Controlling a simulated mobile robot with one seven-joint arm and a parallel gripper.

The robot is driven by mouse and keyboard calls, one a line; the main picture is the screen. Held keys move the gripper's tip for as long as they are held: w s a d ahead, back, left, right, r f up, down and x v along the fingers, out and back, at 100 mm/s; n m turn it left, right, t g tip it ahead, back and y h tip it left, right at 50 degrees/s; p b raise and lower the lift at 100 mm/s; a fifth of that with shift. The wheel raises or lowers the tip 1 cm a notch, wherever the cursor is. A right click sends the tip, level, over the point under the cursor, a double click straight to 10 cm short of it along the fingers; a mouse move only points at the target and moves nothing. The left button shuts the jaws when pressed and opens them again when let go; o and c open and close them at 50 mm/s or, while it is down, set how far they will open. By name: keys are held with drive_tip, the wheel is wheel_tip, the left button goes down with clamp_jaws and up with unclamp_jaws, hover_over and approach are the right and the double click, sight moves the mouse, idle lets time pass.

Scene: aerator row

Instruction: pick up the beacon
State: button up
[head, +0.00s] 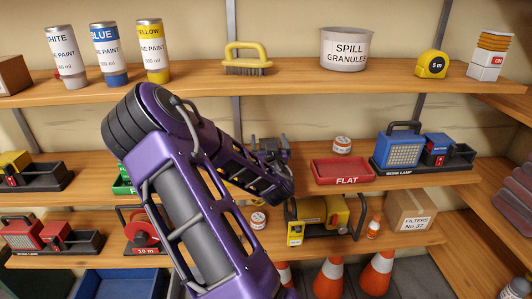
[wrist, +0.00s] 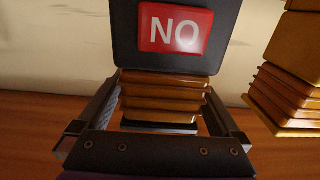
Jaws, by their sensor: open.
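The beacon shows in the wrist view as a ribbed amber body (wrist: 165,95) joined to a dark block (wrist: 125,38) with a red label that reads "NO" in this picture. My gripper (wrist: 155,118) is open, with one finger on each side of the amber part; I cannot tell whether either touches it. In the head view my gripper (head: 270,148) is at the middle shelf, beyond my arm. I do not make out this beacon in the head view, where my arm covers part of that shelf.
A second ribbed amber thing (wrist: 290,75) stands close on the right in the wrist view. On the middle shelf are a red tray (head: 343,181), a small jar (head: 342,145) and blue work lamps (head: 400,148). A white and amber unit (head: 489,68) stands on the upper shelf.

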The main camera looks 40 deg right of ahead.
drive_tip(key=shift+w, duration=0.1)
drive_tip(key=shift+r, duration=0.1)
clamp_jaws()
idle(0.5)
